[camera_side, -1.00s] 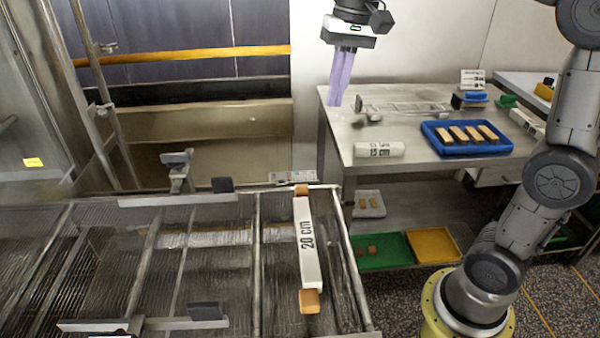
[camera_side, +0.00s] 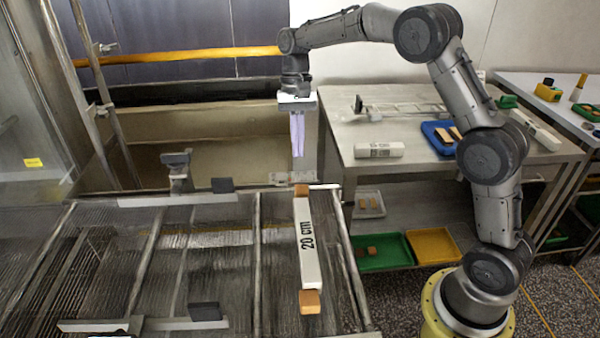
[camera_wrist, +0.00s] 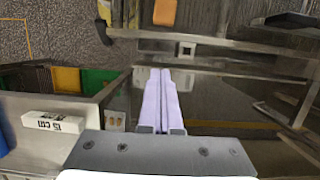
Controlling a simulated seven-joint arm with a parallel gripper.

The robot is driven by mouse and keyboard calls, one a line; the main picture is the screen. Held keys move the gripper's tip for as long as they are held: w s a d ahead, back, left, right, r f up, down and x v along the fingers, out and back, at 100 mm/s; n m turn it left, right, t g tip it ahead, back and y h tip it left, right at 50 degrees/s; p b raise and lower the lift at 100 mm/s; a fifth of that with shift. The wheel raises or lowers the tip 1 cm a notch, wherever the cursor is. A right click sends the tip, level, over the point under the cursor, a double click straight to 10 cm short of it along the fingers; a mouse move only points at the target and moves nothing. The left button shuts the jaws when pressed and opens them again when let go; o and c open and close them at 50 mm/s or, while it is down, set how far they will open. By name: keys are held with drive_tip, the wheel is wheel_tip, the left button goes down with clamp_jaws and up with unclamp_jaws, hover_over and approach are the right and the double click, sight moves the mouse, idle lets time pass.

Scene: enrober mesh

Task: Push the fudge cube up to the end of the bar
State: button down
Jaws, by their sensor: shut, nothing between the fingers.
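A long white bar marked "20 cm" (camera_side: 308,245) lies on the wire mesh. One orange-brown fudge cube (camera_side: 301,190) is at its far end and another (camera_side: 309,302) at its near end. Both look close to the bar; I cannot tell whether either touches it. My gripper (camera_side: 297,154) is shut and empty, its pale lilac fingers pointing down, in the air above and beyond the far cube. The fingers also show in the wrist view (camera_wrist: 162,72). An orange block (camera_wrist: 165,12) is cut off at that view's top edge; I cannot tell which cube it is.
The mesh frame (camera_side: 258,260) has metal rods and dark blocks (camera_side: 205,312). A steel table (camera_side: 345,135) at right holds a shorter white bar (camera_side: 379,150) and a blue tray (camera_side: 428,130). Green (camera_side: 385,262) and yellow (camera_side: 433,258) trays sit lower.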

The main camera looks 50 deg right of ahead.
sight(302, 187)
drive_tip(key=s+a+f, duration=0.3)
drive_tip(key=f, duration=0.1)
drive_tip(key=shift+s+a+f, duration=0.2)
drive_tip(key=shift+s+a, duration=0.1)
drive_tip(key=shift+a, duration=0.05)
drive_tip(key=shift+s, duration=0.1)
drive_tip(key=shift+s+a, duration=1)
drive_tip(key=shift+a, duration=0.05)
